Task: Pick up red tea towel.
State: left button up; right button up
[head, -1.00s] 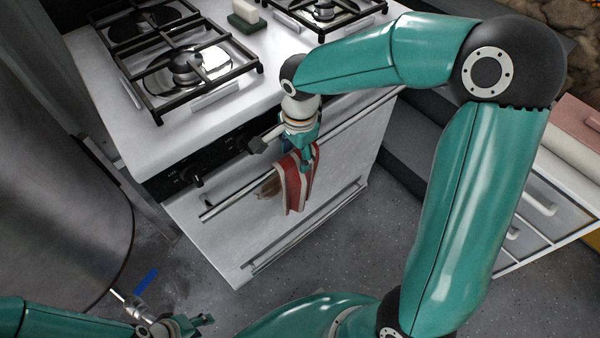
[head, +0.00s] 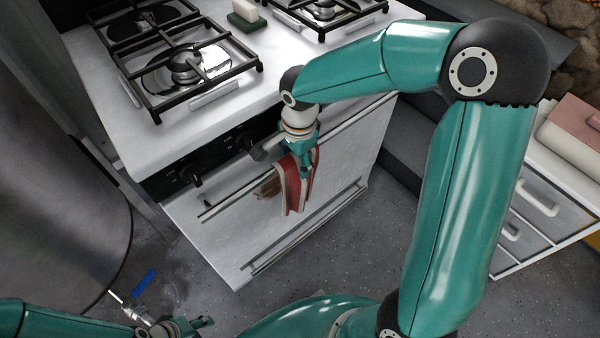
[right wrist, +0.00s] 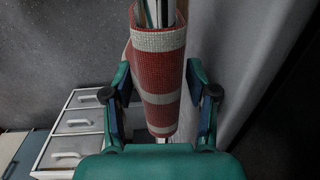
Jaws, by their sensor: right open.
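The red tea towel (head: 295,188) with pale stripes hangs over the oven door's handle bar (head: 240,196) in the head view. My right gripper (head: 306,172) is at the towel, in front of its upper part. In the right wrist view the towel (right wrist: 158,90) hangs between the two open fingers of the right gripper (right wrist: 160,92), with a gap visible on each side. My left gripper (head: 205,324) is low at the left of the head view, away from the towel; its fingers are too small to tell apart.
The white stove (head: 190,235) has black grates on top and a green-and-white sponge (head: 246,17). A large metal barrel (head: 60,200) stands at left, with a blue-handled tap (head: 144,283) near my left gripper. White drawers (head: 535,200) stand at right. Grey floor is clear between.

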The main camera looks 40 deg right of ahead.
jog(key=shift+f, duration=0.1)
dwell(0.4)
grip_shut()
dwell(0.3)
